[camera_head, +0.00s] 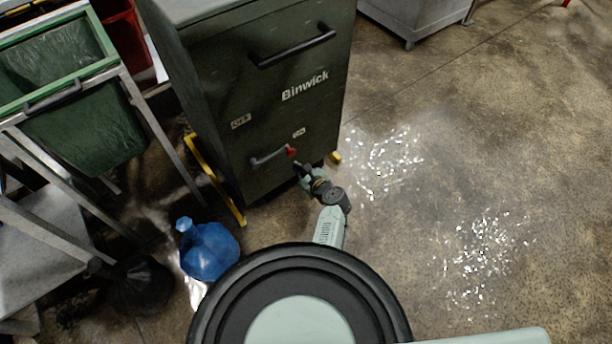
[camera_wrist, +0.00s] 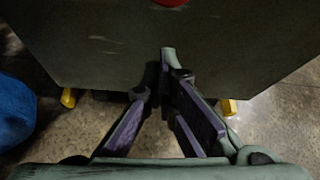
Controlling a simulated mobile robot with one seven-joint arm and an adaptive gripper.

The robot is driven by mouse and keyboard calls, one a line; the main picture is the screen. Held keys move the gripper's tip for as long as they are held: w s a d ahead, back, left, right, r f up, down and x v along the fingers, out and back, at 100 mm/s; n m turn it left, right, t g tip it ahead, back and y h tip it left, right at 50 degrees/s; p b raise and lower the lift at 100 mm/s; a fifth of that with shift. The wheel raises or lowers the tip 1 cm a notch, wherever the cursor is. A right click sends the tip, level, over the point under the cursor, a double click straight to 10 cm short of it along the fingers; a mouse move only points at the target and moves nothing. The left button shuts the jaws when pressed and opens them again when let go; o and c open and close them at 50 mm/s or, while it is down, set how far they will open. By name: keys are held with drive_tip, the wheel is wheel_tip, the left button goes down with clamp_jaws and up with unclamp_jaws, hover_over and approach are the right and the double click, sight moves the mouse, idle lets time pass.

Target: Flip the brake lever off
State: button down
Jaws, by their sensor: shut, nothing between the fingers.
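The brake lever (camera_head: 268,158) is a grey bar with a red tip (camera_head: 291,151) on the lower front of the green Binwick compactor (camera_head: 290,70). The bar points right, toward the ON label (camera_head: 299,132); the OFF label (camera_head: 240,121) is up and to the left. My gripper (camera_head: 298,167) is just below and right of the red tip; I cannot tell whether they touch. In the wrist view my gripper (camera_wrist: 167,62) is shut and empty in front of the green panel, with a bit of the red tip (camera_wrist: 172,2) at the top edge.
A black handle (camera_head: 292,48) is higher on the compactor. Yellow feet (camera_head: 215,180) stick out at its base. A blue jug-like object (camera_head: 208,250) lies on the floor at left, near a rack with a green bin (camera_head: 85,130). The floor at right is clear.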

drive_tip(key=shift+a+r+p, duration=0.15)
drive_tip(key=shift+r+p, duration=0.1)
drive_tip(key=shift+r, duration=0.6)
drive_tip(key=shift+a+r+p, duration=0.1)
drive_tip(key=shift+r+p, duration=0.1)
drive_tip(key=shift+r, duration=0.6)
drive_tip(key=shift+w+r, duration=0.1)
drive_tip(key=shift+r, duration=0.05)
